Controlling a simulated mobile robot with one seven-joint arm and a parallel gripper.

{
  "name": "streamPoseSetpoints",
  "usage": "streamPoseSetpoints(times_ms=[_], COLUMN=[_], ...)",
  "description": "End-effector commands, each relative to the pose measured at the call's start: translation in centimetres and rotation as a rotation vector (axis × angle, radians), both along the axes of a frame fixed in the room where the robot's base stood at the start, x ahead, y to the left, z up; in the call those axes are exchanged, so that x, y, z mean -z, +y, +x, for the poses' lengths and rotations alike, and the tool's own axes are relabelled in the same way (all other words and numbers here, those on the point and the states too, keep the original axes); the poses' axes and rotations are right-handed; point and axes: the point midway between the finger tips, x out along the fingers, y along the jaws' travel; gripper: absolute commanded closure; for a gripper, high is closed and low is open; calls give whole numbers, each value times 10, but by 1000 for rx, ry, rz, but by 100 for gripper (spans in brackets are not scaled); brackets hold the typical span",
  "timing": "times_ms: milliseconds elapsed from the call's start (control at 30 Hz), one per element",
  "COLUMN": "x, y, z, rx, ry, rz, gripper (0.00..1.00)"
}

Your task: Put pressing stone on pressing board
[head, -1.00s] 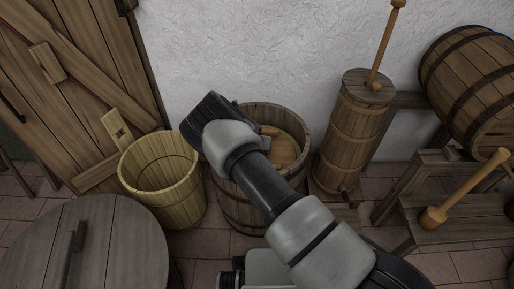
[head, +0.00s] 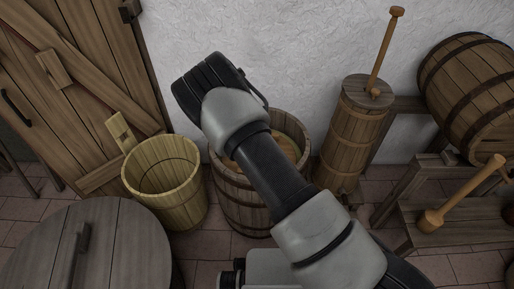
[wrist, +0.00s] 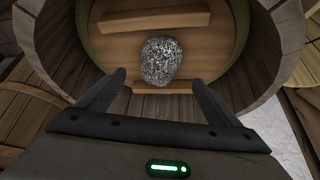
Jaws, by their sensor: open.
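The pressing stone (wrist: 161,60), a rounded speckled grey stone, shows in the wrist view on the round wooden pressing board (wrist: 215,55) inside the wooden tub (wrist: 284,45). It lies near the board's middle, between crosswise battens. My gripper (wrist: 158,78) is open and empty. Its two fingers point toward the stone, one on each side in the picture, with clear gaps. In the head view my arm covers much of the tub (head: 240,200); part of the board (head: 286,147) shows, and the stone is hidden.
A yellowish wooden bucket (head: 165,190) stands left of the tub. A butter churn (head: 352,135) stands close on its right. A barrel (head: 475,95) on a stand and a bench with a mallet (head: 432,220) are farther right. A round wooden lid (head: 120,250) is front left.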

Motion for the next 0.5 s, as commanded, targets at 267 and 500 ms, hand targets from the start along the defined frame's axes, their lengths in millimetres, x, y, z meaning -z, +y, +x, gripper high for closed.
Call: streamPoseSetpoints(times_ms=[267, 500], x=[-25, -51], y=[4, 6], z=[-14, -13], rx=[0, 3], ry=[0, 6], rz=[0, 42], gripper=[14, 14])
